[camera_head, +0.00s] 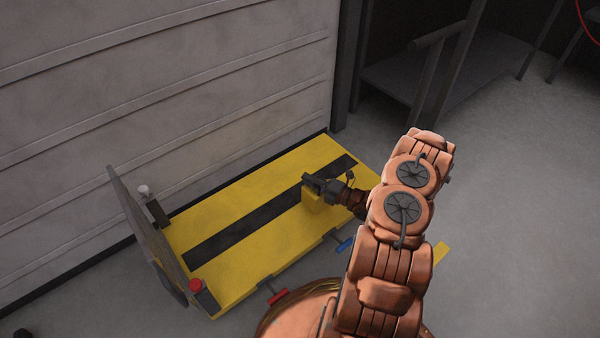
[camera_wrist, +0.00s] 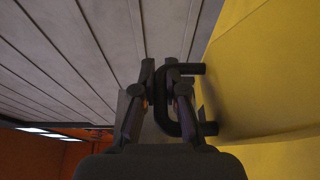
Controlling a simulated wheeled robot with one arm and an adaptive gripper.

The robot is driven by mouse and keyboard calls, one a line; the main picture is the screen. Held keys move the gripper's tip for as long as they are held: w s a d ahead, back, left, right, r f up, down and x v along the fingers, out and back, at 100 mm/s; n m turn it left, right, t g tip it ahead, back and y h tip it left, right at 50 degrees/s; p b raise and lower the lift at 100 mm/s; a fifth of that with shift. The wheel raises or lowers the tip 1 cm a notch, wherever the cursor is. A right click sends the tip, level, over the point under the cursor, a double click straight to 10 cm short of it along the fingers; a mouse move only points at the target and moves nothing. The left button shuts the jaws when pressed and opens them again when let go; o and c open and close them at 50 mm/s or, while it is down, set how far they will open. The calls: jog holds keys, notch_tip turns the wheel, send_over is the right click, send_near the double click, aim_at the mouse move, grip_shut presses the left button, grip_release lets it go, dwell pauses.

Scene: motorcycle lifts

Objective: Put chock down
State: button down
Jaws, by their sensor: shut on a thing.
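The yellow chock (camera_head: 312,203) hangs from my gripper (camera_head: 322,184), over the front half of the yellow lift platform (camera_head: 245,233) with its black stripe. I cannot tell whether the chock touches the platform. In the wrist view, my gripper (camera_wrist: 162,85) is shut on the chock's dark C-shaped handle (camera_wrist: 170,122). The chock's yellow side (camera_wrist: 250,70) fills the right of that view. My gripper and wrist hide part of the chock in the head view.
An upright plate (camera_head: 148,232) stands at the platform's left end, beside a red knob (camera_head: 196,285). A red pedal (camera_head: 278,296) and a blue pedal (camera_head: 345,244) stick out along the front edge. A ribbed wall (camera_head: 180,90) runs behind. Much of the platform's top is bare.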

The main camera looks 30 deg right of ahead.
jog(key=w+d+f+b, duration=0.2)
jog(key=w+b, duration=0.1)
jog(key=w, duration=0.2)
jog(key=w+d+f+b, duration=0.2)
jog(key=w+b, duration=0.1)
jog(key=w, duration=0.3)
jog(key=shift+d+f, duration=0.2)
jog(key=shift+f, duration=0.05)
jog(key=c, duration=1.2)
grip_release()
jog(key=shift+s, duration=0.1)
jog(key=p+v, duration=0.4)
jog(key=v, duration=0.8)
jog(key=shift+a+p, duration=0.1)
jog(key=shift+p, duration=0.2)
